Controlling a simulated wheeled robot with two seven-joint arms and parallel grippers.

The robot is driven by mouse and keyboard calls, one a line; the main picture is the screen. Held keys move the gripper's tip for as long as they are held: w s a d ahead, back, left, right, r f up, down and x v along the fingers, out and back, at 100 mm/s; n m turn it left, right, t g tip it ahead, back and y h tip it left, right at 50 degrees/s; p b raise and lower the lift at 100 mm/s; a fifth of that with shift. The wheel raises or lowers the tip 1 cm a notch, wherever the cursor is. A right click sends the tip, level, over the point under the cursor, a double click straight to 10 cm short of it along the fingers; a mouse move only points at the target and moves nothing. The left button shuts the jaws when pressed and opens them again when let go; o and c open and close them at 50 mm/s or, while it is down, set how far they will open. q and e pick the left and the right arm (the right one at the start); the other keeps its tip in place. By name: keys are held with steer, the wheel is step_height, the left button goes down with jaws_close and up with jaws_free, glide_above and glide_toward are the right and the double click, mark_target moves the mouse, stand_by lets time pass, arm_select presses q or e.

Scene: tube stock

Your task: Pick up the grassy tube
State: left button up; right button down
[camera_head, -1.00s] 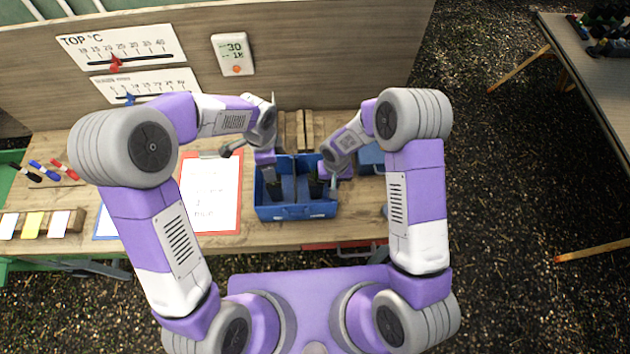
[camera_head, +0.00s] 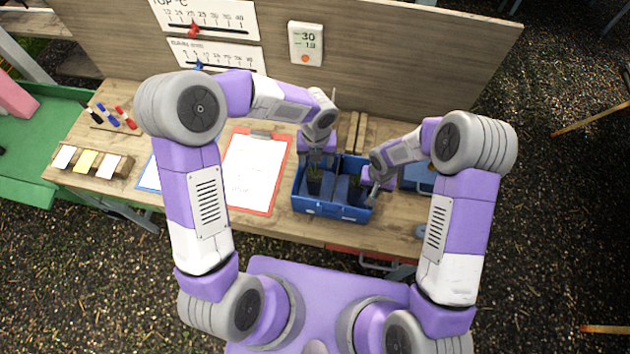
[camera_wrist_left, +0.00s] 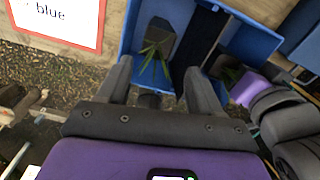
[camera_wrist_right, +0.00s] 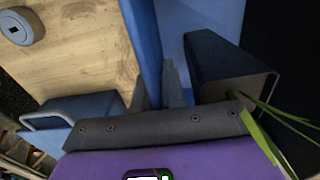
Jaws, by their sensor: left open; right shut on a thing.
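A blue bin (camera_head: 330,210) with two compartments sits on the bench. A dark tube with grassy leaves (camera_wrist_left: 157,45) stands in its left compartment; it also shows in the head view (camera_head: 314,184). My left gripper (camera_head: 316,160) is open above this tube, with the leaves ahead between its fingers and nothing held. A second dark tube with long green leaves (camera_wrist_right: 228,75) is in the right compartment, beside my right gripper. My right gripper (camera_head: 371,190) is shut on the bin's right wall (camera_wrist_right: 145,40), with the wall running between its fingers.
A clipboard with a red edge (camera_head: 285,150) lies left of the bin. A blue container (camera_head: 415,178) stands right of it, partly behind my right arm. Cards (camera_head: 85,160) and markers (camera_head: 112,118) lie further left. An upright board (camera_head: 390,70) closes the back.

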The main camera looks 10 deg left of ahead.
mark_target(315, 174)
arm_select(q)
steer(key=shift+f+m, duration=0.2)
steer(key=shift+m, duration=0.5)
step_height(315, 174, down, 5)
steer(key=shift+f, duration=0.15)
step_height(315, 174, down, 6)
steer(key=shift+w+a+f, duration=0.1)
steer(key=shift+a+f, duration=0.05)
steer(key=shift+f, duration=0.05)
steer(key=c, duration=0.8)
step_height(315, 174, up, 10)
steer(key=shift+r, duration=0.1)
arm_select(e)
steer(key=c, duration=1.1)
jaws_free()
steer(key=shift+c, duration=0.2)
